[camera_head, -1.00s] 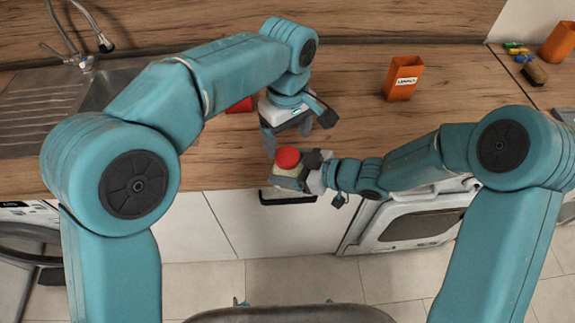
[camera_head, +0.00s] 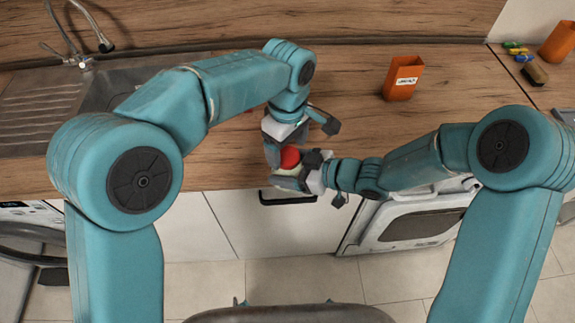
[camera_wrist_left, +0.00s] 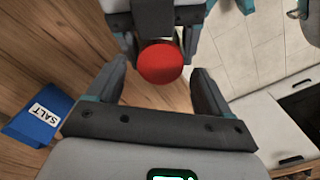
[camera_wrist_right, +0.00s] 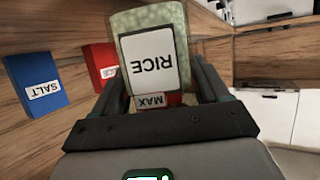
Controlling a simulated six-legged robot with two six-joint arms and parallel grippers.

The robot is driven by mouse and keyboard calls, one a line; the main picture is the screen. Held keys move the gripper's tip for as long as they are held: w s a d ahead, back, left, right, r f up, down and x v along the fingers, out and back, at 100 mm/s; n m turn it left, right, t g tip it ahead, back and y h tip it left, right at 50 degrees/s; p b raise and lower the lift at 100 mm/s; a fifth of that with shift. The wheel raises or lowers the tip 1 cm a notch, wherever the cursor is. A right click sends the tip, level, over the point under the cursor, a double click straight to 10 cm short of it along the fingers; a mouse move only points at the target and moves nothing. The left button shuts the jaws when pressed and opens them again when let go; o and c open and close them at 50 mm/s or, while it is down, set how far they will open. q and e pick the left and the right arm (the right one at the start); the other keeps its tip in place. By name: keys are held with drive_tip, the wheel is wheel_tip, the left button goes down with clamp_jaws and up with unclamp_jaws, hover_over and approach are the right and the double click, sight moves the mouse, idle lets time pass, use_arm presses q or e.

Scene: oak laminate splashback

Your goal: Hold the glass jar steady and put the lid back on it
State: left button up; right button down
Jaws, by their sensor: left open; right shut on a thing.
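The glass jar (camera_wrist_right: 150,55), labelled RICE and MAX and filled with pale green-white grains, is between the fingers of my right gripper (camera_wrist_right: 160,85), which is shut on it. In the head view the jar is mostly hidden behind my grippers. The round red lid (camera_head: 290,156) is on the jar's top end; I cannot tell if it is seated or tightened. My left gripper (camera_head: 284,146) is open just above. In the left wrist view the lid (camera_wrist_left: 160,63) is between its spread fingers, with gaps visible on both sides.
An orange container (camera_head: 402,79) stands on the wooden counter. A blue SALT box (camera_wrist_right: 36,82) and a red box (camera_wrist_right: 98,64) are near the jar. The sink (camera_head: 115,88) is at the left. A brush (camera_head: 535,73) and small coloured items lie at the back right.

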use_arm(q)
drive_tip(key=shift+f, duration=0.9)
drive_tip(key=shift+c, duration=0.3)
drive_tip(key=c, duration=1)
drive_tip(key=m, duration=0.3)
drive_tip(key=shift+c, duration=0.2)
